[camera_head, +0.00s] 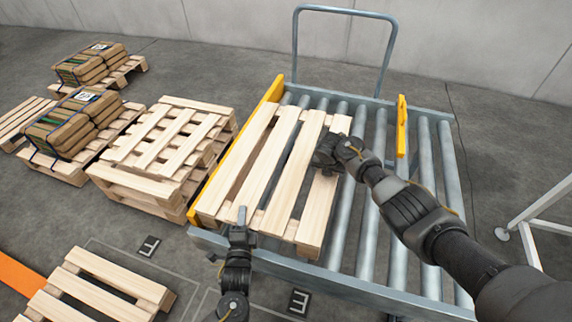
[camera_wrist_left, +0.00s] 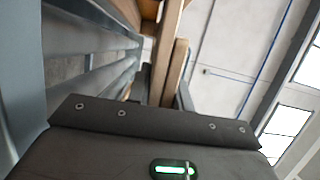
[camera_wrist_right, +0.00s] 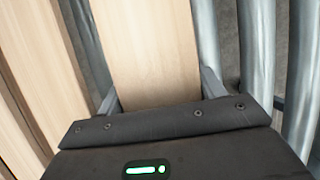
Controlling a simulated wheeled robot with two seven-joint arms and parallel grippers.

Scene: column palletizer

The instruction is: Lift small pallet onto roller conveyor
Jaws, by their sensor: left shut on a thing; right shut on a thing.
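A small wooden pallet (camera_head: 271,170) with pale slats lies over the left part of the roller conveyor (camera_head: 362,235), beside its yellow left guide. My left gripper (camera_head: 241,217) is shut on the pallet's near edge, and the wood also shows in the left wrist view (camera_wrist_left: 177,68). My right gripper (camera_head: 322,165) is shut on the pallet's right-hand slat, which fills the middle of the right wrist view (camera_wrist_right: 150,50). Rollers show beside that slat. Whether the pallet's underside rests fully on the rollers is hidden.
A yellow guide (camera_head: 236,148) runs along the pallet's left side, and a shorter yellow stop (camera_head: 402,125) stands at the right. A pallet stack (camera_head: 165,150) stands left of the conveyor. Sack-loaded pallets (camera_head: 72,125) are farther left. The right-hand rollers are bare.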

